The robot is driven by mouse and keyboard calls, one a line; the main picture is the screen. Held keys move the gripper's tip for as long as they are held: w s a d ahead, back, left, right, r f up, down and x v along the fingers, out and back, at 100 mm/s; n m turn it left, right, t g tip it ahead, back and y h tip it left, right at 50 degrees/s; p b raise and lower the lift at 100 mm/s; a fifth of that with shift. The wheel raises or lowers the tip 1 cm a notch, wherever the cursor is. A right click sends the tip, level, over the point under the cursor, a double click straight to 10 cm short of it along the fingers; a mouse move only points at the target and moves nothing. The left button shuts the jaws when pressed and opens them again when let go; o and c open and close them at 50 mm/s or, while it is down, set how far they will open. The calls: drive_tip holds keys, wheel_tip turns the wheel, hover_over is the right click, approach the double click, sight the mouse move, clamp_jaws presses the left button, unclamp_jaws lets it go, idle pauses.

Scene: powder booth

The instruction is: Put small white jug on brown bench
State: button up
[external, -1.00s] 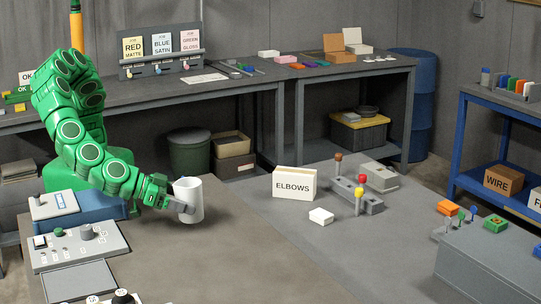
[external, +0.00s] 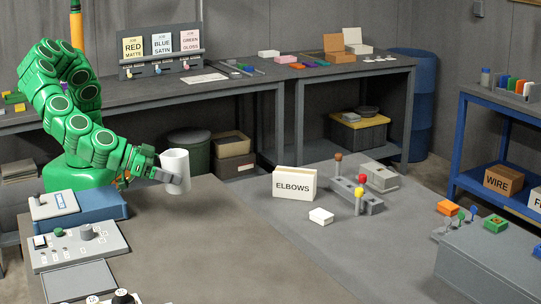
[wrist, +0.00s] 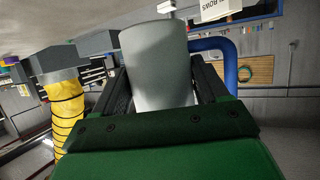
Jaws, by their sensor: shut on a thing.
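The small white jug (external: 175,165) is in my gripper (external: 170,180), at the left of the external view. The jug is nearly upright, with a slight tilt, and appears raised above the brown bench (external: 210,240). In the wrist view the jug (wrist: 155,60) stands between the two dark fingers of my gripper (wrist: 160,90), which press on its sides. The jug's lower part is partly hidden by the gripper in the wrist view. The front and middle of the brown bench top are bare.
A grey control panel (external: 80,245) and a blue-grey box (external: 95,208) sit on the bench's left side. A box marked ELBOWS (external: 294,184), a white block (external: 321,216) and a lever unit (external: 357,195) stand to the right on a grey surface.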

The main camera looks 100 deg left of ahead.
drive_tip(key=s+a+r, duration=0.3)
drive_tip(key=s+a, duration=0.1)
drive_tip(key=s, duration=0.3)
drive_tip(key=shift+s+a+r, duration=0.2)
drive_tip(key=shift+r, duration=0.15)
idle(0.4)
drive_tip(key=shift+a, duration=0.1)
